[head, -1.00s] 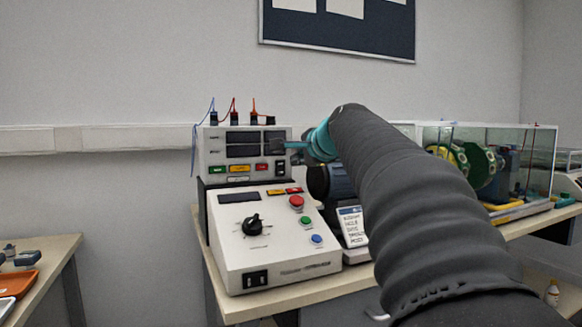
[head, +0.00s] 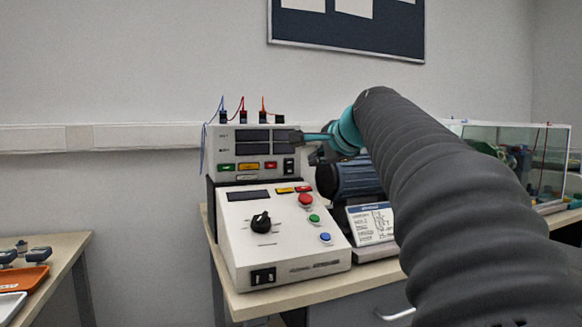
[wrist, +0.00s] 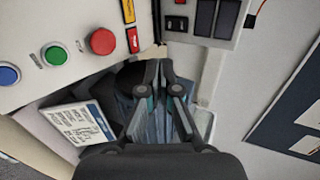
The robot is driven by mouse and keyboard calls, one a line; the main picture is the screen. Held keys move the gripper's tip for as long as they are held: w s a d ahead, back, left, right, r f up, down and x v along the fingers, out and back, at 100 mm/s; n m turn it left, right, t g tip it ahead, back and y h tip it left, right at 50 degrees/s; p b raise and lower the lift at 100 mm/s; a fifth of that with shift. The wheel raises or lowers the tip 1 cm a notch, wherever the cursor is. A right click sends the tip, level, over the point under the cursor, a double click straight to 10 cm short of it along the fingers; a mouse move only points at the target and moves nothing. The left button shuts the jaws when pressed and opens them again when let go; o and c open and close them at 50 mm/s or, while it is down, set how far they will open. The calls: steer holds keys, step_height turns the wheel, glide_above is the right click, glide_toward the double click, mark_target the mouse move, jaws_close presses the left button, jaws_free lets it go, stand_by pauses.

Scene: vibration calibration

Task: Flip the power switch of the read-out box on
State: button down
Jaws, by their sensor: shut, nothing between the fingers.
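The read-out box (head: 225,145) is the white upper unit with dark displays, standing on a sloped control console. Its power switch (head: 289,166) is a small black rocker at the lower right of its front; it also shows in the wrist view (wrist: 177,23) near the top. My gripper (head: 296,137) is at the right end of the box's front, beside the displays and above the switch in the picture. In the wrist view my gripper (wrist: 160,66) is shut and empty, its tips below the switch in the picture. I cannot tell whether the tips touch the box.
The console (head: 240,215) below has a black knob and red, green and blue buttons. A dark motor (head: 352,178) and a label card (head: 371,224) stand to the right. Cables rise from the box's top. Another table (head: 60,252) with trays is at left.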

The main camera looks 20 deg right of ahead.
glide_toward(291, 173)
steer(key=x, duration=0.5)
steer(key=shift+w+a+f+p, duration=0.15)
steer(key=shift+f+p, duration=0.1)
steer(key=shift+p, duration=0.05)
steer(key=shift+w+f, duration=0.1)
steer(key=shift+w, duration=0.6)
